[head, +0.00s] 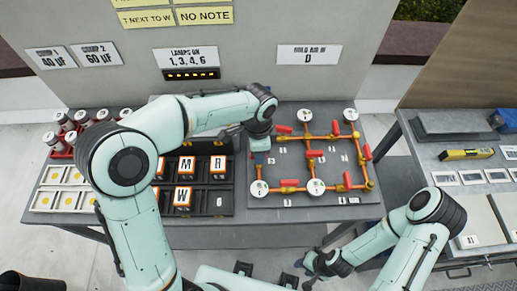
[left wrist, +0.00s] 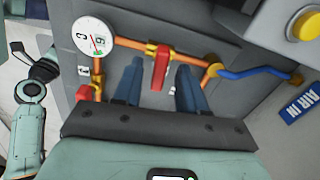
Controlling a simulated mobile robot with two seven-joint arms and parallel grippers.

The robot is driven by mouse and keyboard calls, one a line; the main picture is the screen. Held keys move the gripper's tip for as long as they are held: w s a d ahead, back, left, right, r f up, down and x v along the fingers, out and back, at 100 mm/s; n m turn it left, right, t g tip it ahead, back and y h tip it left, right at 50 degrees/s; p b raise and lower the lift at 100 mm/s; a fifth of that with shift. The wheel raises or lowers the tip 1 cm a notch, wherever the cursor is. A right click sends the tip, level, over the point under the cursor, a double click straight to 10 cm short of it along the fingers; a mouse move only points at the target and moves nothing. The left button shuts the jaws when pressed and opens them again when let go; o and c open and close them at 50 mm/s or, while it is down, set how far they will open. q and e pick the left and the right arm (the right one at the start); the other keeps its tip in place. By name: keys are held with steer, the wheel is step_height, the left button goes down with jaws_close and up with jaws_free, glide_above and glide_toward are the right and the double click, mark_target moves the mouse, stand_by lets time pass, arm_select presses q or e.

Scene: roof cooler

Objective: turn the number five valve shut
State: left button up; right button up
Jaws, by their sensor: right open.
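The valve board (head: 330,204) is a grey plate on the table with orange pipes, round gauges and several red valve handles. The number labels beside the handles are too small to read with certainty. My left gripper (head: 262,158) is over the board's left part, pointing down. In the left wrist view its two blue fingers (left wrist: 159,88) are apart, with a red valve handle (left wrist: 160,67) between and just beyond them. Contact with the handle cannot be told. I cannot read this valve's number. My right gripper (head: 320,265) is open and empty, low in front of the table.
A round gauge (left wrist: 95,40) stands left of the handle in the left wrist view; a blue hose (left wrist: 255,73) runs right towards an "AIR IN" label (left wrist: 300,103). Crates of marked blocks (head: 205,195) lie left of the board. A side table (head: 440,150) stands right.

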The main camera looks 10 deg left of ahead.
arm_select(q)
step_height(320, 180, up, 13)
steer(key=p, duration=0.2)
steer(key=shift+r, duration=0.2)
arm_select(e)
steer(key=shift+w+r, duration=1.05)
steer(key=shift+r, duration=0.2)
